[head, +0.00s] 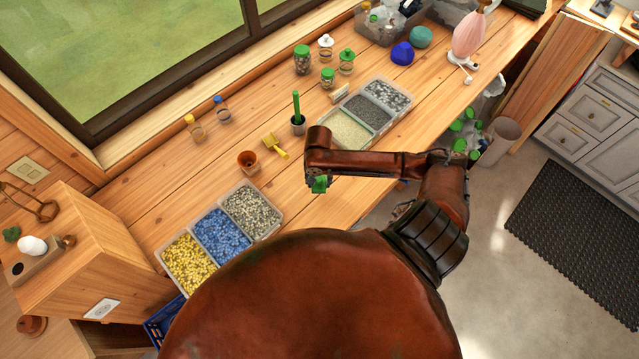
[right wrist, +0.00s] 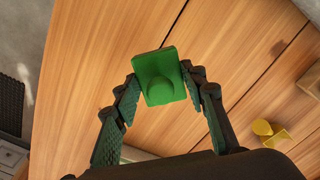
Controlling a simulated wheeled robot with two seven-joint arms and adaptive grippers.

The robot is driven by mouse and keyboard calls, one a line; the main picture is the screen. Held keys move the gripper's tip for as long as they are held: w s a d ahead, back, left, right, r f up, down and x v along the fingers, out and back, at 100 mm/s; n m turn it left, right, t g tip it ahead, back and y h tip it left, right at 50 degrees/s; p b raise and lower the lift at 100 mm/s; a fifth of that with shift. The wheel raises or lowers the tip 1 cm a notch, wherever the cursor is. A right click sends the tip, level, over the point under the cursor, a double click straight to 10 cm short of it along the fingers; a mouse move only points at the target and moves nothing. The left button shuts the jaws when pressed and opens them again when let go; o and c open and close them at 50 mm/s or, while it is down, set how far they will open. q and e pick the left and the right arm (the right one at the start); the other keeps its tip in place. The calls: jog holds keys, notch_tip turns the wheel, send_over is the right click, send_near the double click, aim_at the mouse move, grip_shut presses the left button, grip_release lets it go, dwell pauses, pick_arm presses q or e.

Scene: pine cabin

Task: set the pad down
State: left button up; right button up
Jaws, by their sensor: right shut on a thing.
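The pad is a small green square block with a round knob on its face. It shows in the right wrist view (right wrist: 160,78) between the two fingertips of my right gripper (right wrist: 163,84), which is shut on it. In the head view the pad (head: 319,185) hangs below the end of my right arm, over the front part of the wooden bench (head: 300,202). I cannot tell how high it is above the wood. My left gripper is not in view.
A tray of gravels (head: 345,146) lies behind, another (head: 195,285) at the lower left. A green-handled tool stands in a cup (head: 298,125). Bare wood lies around the pad.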

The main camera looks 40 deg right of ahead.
aim_at(319, 185)
jog(key=shift+w+d+f, duration=0.3)
jog(key=shift+f, duration=0.25)
jog(key=shift+w+d+f, duration=0.1)
jog(key=shift+d+f, duration=0.05)
jog(key=shift+f, duration=1.6)
jog(key=shift+f, duration=0.15)
jog(key=o, duration=1.2)
jog(key=shift+c, duration=0.2)
